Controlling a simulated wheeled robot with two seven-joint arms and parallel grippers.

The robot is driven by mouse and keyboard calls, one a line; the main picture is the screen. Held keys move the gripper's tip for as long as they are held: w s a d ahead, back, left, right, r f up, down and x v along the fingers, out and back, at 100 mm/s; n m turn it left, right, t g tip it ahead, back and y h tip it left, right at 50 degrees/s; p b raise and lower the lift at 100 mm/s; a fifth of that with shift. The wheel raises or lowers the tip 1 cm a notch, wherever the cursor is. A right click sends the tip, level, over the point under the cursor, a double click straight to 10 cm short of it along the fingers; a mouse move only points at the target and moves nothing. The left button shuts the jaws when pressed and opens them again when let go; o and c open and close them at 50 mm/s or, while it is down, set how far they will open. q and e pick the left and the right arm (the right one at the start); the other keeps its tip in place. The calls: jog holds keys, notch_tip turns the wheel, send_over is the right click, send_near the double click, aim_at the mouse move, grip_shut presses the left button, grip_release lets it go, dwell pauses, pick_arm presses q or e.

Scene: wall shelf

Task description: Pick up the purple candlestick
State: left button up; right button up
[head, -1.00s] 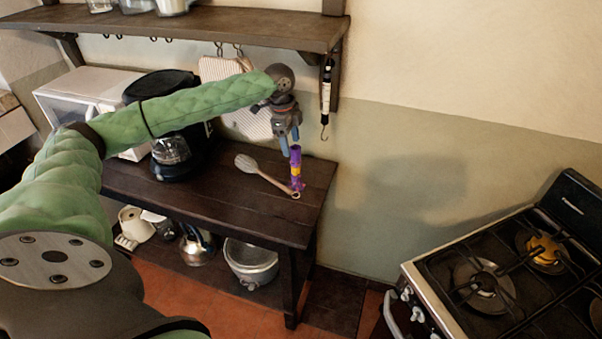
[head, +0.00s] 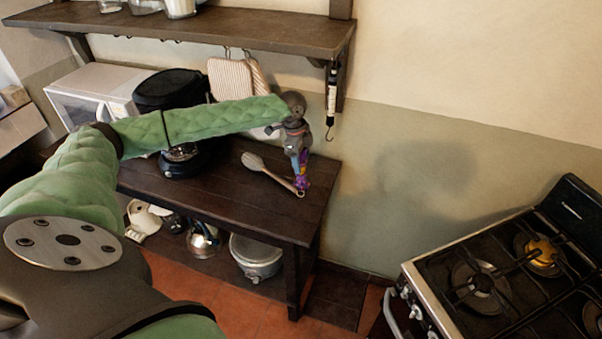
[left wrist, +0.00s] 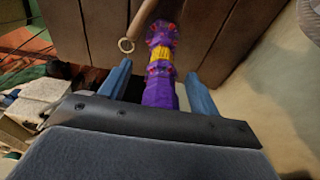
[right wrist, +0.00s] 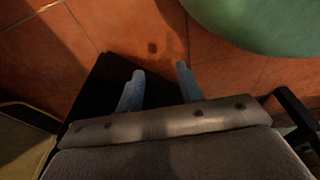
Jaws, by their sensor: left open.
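In the left wrist view the candlestick (left wrist: 160,70) lies between the two open blue fingers (left wrist: 158,88), with visible gaps on both sides. The fingers partly hide it in the head view. My right gripper (right wrist: 154,88) shows only in its own wrist view, fingers apart and empty, above the tiled floor.
A slotted spoon (head: 270,173) lies beside the candlestick, its ringed handle end (left wrist: 126,45) close by. A coffee maker (head: 170,95) and a white microwave (head: 90,95) stand to the left. A wall shelf (head: 200,28) hangs above. A stove (head: 500,280) is at the right.

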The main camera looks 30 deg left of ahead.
pick_arm(q)
grip_shut()
jog(key=shift+r, duration=0.1)
